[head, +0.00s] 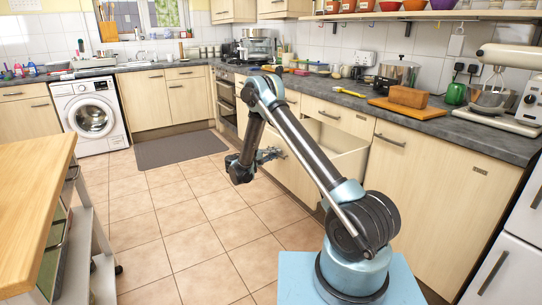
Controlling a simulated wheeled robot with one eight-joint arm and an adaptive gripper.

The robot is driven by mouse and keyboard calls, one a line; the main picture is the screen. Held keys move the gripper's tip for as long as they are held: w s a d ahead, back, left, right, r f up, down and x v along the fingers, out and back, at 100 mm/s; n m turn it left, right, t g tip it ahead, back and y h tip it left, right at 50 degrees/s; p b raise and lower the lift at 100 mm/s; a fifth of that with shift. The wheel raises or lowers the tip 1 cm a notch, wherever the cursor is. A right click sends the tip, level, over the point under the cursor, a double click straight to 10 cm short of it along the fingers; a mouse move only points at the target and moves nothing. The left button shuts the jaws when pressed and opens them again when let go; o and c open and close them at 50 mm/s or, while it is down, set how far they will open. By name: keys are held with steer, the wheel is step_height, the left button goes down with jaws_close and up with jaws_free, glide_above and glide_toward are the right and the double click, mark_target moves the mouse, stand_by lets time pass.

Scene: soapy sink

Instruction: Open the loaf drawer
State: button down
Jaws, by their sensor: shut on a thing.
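A pale wood drawer (298,174) stands pulled out from the right-hand counter, below a shut upper drawer (341,117). Its pale side wall and part of its inside show; my arm hides part of it. A brown loaf (408,97) lies on a wooden board on the counter above and to the right. My gripper (272,155) is at the front of the pulled-out drawer, shut at its handle. The handle itself is mostly hidden by the fingers.
The tiled floor (190,215) in front of the drawer is clear. A wood-topped trolley (35,200) stands at the left. A washing machine (90,116) and a dark mat (178,149) are at the back. A stand mixer (510,85) is on the right counter.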

steer(key=shift+s+f, duration=0.15)
steer(key=c, duration=1.6)
jaws_free()
steer(key=shift+a, duration=0.1)
steer(key=v, duration=1.1)
steer(key=shift+s+a, duration=0.2)
steer(key=shift+a, duration=0.15)
